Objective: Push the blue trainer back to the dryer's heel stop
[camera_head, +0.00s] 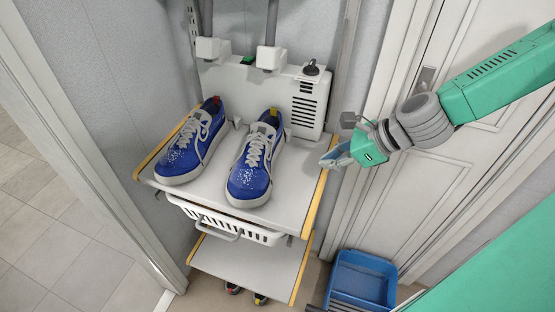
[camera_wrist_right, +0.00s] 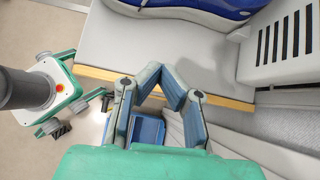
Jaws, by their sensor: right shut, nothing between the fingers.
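Two blue trainers with white soles stand side by side on a pale shelf (camera_head: 213,187), toes toward me: the left trainer (camera_head: 186,148) has a red heel tab, the right trainer (camera_head: 252,167) a yellow one. Behind them is the white dryer (camera_head: 307,104); I cannot single out its heel stop. My right gripper (camera_head: 337,157) is shut and empty beside the shelf's right edge, apart from both trainers. In the right wrist view its fingertips (camera_wrist_right: 163,71) meet near the wooden edge, with a blue trainer (camera_wrist_right: 190,8) cut off at the top. My left gripper does not show clearly.
Two white blocks (camera_head: 269,58) on posts hang above the heels. A white basket (camera_head: 225,222) sits under the shelf, above a lower shelf (camera_head: 250,267). A blue tub (camera_head: 362,281) stands on the floor at right. A panelled door is behind my right arm.

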